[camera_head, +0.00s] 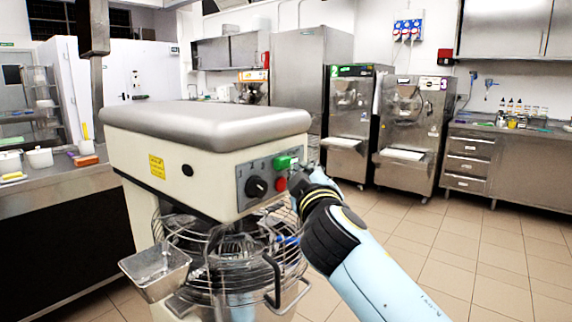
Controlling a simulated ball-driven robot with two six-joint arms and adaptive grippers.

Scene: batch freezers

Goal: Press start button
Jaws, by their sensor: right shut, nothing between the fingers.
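A mixer (150,145) with a cream body and a grey top stands in the foreground. On its front panel are a green button (282,162), a red button (280,185) below it and a black knob (256,187) to the left. My right gripper (301,172) is shut and empty, just right of the green and red buttons. Its tips are small and partly hidden by the wrist, so I cannot tell whether they touch the panel. My left gripper is not in view.
A wire guard (172,222) surrounds the bowl below the panel, with a metal chute (155,270) at left. A counter (60,183) stands left. Batch freezers (408,130) and a steel drawer unit (470,165) stand behind. The tiled floor at right is clear.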

